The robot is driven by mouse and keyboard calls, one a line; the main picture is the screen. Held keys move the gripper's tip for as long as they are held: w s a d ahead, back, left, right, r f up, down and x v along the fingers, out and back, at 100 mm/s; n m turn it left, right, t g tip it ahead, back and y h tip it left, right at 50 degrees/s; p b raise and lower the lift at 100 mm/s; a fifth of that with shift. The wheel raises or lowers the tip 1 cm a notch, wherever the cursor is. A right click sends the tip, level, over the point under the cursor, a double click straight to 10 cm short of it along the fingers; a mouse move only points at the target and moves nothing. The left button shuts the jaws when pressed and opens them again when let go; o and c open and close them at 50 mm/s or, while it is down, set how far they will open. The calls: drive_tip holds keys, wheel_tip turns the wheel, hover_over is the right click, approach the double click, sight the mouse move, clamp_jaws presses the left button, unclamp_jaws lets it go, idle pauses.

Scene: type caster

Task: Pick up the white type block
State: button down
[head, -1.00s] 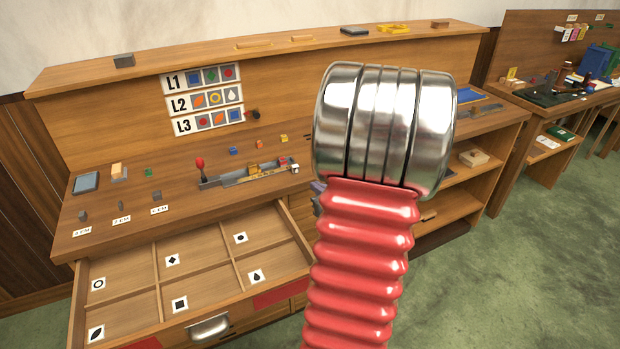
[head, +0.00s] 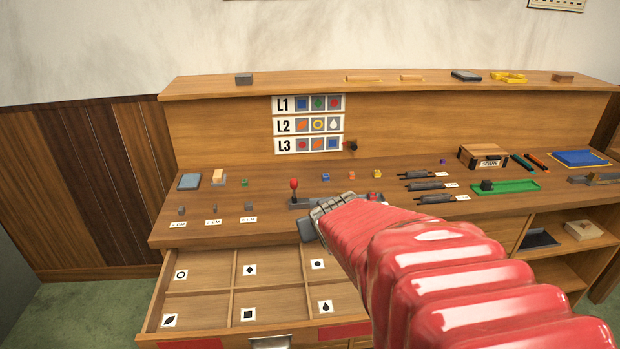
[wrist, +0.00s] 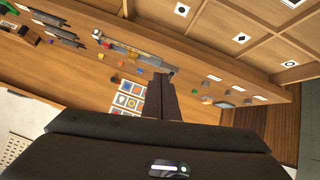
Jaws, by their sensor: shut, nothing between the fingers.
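A small white block (wrist: 97,33) with a red one beside it shows at the far end of the metal composing stick (wrist: 125,48) in the wrist view; it is too small to tell whether it is the type block. In the head view my arm covers most of that end. My gripper (wrist: 160,78) is shut and empty, its dark fingers side by side.
An open drawer (head: 240,284) with marked compartments lies below the bench. Blue (head: 325,177), orange (head: 351,176) and yellow (head: 377,174) blocks stand behind the stick. A red-knobbed lever (head: 294,184) rises beside it. Labelled dark tools (head: 430,186) and a green tray (head: 505,187) lie right.

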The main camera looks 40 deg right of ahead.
drive_tip(key=s+a+n+g+y, duration=0.1)
drive_tip(key=s+a, duration=0.3)
drive_tip(key=a, duration=0.4)
drive_tip(key=s+a+r+n+g+y, duration=0.1)
drive_tip(key=s+a+y, duration=0.2)
drive_tip(key=a, duration=0.6)
drive_tip(key=s+a+n+y, duration=0.1)
drive_tip(key=s+a, duration=0.3)
drive_tip(key=a, duration=0.4)
drive_tip(key=shift+s+a+r+n+g+y, duration=0.25)
drive_tip(key=shift+s+a+n+g+y, duration=0.15)
drive_tip(key=shift+n, duration=0.1)
